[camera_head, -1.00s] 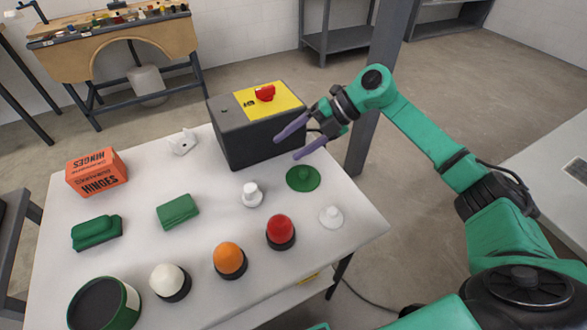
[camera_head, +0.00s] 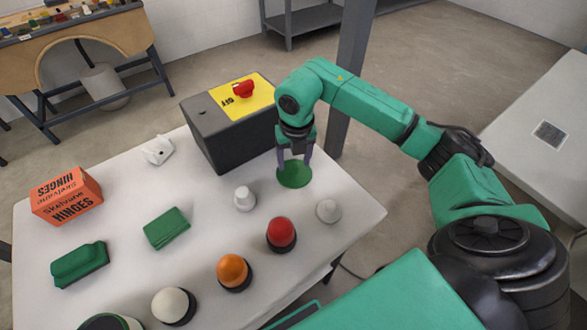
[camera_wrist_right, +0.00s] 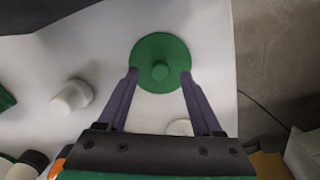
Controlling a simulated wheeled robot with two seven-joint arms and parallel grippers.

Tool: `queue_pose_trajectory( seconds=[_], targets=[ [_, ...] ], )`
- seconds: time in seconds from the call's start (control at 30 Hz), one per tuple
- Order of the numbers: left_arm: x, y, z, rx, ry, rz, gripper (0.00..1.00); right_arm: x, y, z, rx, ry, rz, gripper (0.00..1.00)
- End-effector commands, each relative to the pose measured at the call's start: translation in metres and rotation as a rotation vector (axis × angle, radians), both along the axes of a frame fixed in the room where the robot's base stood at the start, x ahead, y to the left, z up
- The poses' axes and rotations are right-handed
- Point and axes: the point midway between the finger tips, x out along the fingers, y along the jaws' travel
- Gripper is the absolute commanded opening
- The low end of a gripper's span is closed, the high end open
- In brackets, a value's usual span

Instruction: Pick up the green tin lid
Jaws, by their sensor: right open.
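The green tin lid (camera_head: 294,176) is a flat round disc lying on the white table, near its far right edge. The right wrist view shows it whole (camera_wrist_right: 160,48), with a small round knob in its middle. My right gripper (camera_head: 294,157) points down over the lid, its purple fingers spread apart. In the right wrist view the open fingertips (camera_wrist_right: 159,74) overlap the lid's near part, on either side of the knob and a little short of it. Nothing is between the fingers. I cannot tell whether the tips touch the lid. My left gripper is out of view.
A dark box with a yellow top and red switch (camera_head: 230,125) stands close left of my right gripper. White knobs (camera_head: 244,198) (camera_head: 328,211) and a red dome (camera_head: 281,234) stand nearer. The orange hinges box (camera_head: 66,196) is far left on the table (camera_head: 210,262).

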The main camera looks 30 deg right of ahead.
Motion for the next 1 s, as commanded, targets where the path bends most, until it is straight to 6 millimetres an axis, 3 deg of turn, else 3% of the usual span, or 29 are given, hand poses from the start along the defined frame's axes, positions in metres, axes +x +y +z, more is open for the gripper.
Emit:
queue_pose_trajectory(
  seconds=[0.1,0.3,0.33,0.4,0.5,0.83,1.0],
  targets=[
    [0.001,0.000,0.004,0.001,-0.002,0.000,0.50,0.002,-0.001,-0.015,0.001,0.001,-0.002,0.67],
    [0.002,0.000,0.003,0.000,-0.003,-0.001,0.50,0.003,-0.001,-0.018,0.001,-0.002,-0.001,0.67],
    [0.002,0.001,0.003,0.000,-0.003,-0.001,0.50,0.003,-0.001,-0.018,0.001,-0.002,-0.001,0.59],
    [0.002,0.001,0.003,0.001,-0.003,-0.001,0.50,0.003,-0.001,-0.018,0.001,-0.002,-0.001,0.32],
    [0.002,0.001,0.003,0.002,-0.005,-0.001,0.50,0.003,-0.001,-0.018,0.001,-0.001,-0.001,0.00],
    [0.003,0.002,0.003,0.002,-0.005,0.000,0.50,0.003,-0.001,-0.015,0.002,-0.002,-0.001,0.00],
    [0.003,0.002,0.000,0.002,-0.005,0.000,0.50,0.004,-0.001,0.003,0.001,-0.005,-0.002,0.00]
  ],
)
